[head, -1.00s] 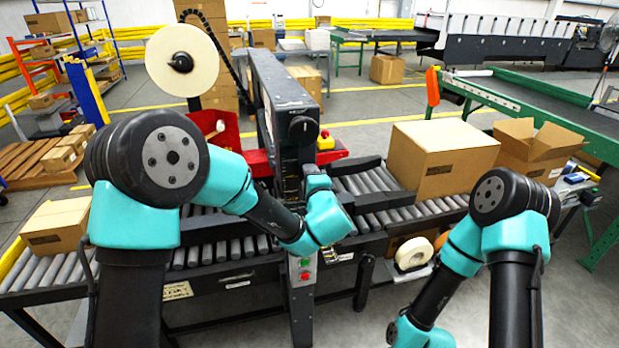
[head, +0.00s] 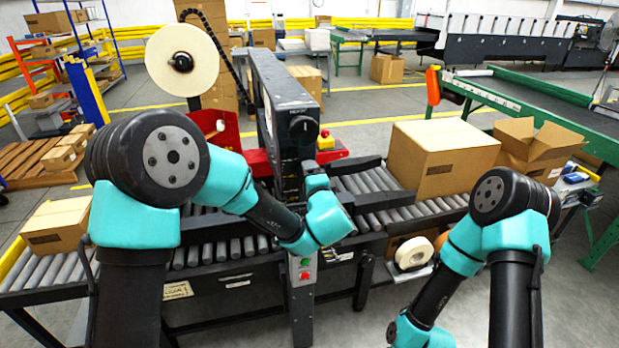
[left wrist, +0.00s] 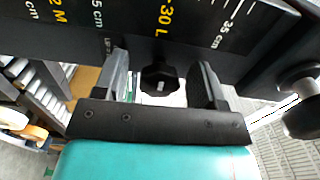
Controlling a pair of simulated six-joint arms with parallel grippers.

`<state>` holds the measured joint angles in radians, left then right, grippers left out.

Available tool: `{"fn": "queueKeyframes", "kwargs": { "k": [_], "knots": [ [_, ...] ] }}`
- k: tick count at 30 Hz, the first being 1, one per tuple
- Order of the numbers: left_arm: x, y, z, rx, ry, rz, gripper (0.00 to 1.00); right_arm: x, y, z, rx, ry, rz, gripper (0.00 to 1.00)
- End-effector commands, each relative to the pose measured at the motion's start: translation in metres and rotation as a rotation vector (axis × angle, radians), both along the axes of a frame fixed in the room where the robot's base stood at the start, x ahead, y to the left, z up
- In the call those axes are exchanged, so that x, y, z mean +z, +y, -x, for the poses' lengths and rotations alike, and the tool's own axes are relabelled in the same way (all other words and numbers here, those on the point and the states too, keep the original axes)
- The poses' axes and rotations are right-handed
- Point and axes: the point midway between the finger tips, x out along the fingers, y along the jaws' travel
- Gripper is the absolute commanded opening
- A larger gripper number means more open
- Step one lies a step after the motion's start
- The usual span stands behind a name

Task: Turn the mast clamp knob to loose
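A black lobed knob (left wrist: 160,80) with a pale mark on its face shows in the left wrist view, below the scale-marked dark beam (left wrist: 190,25). I take it to be the mast clamp knob. My left gripper (left wrist: 164,84) is open, with one finger on each side of the knob and a visible gap on both sides. In the head view my left wrist is low at the front of the dark mast (head: 280,95) and hides this knob. Another round black knob (head: 303,128) sits higher on the mast. My right gripper is out of view.
A roller conveyor (head: 215,250) runs past the mast, with a closed carton (head: 440,160) on its right part and another carton (head: 58,225) at the left. A button box (head: 304,268) is below my left wrist. A silver-and-black knob (left wrist: 300,105) stands right of my left gripper.

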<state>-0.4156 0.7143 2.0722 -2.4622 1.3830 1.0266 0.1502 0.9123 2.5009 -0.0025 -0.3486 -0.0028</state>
Motion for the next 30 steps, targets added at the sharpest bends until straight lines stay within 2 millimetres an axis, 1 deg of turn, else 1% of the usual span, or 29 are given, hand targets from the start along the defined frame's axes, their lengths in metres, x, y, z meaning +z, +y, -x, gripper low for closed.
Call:
{"fn": "queueKeyframes", "kwargs": {
  "k": [8,11,14,20,30],
  "knots": [
    [0.0,-0.001,0.002,0.0,0.0,0.0,0.64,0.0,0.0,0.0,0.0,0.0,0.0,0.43],
    [0.001,-0.002,0.007,-0.001,-0.001,0.0,0.64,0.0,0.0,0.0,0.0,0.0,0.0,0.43],
    [0.0,-0.005,0.017,-0.002,0.0,-0.001,0.64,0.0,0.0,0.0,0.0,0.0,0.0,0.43],
    [0.001,-0.015,0.05,-0.004,0.0,-0.001,0.64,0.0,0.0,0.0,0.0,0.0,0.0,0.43],
    [0.0,-0.032,0.113,-0.004,0.0,-0.002,0.64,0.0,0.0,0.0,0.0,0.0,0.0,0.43]
  ]
}}
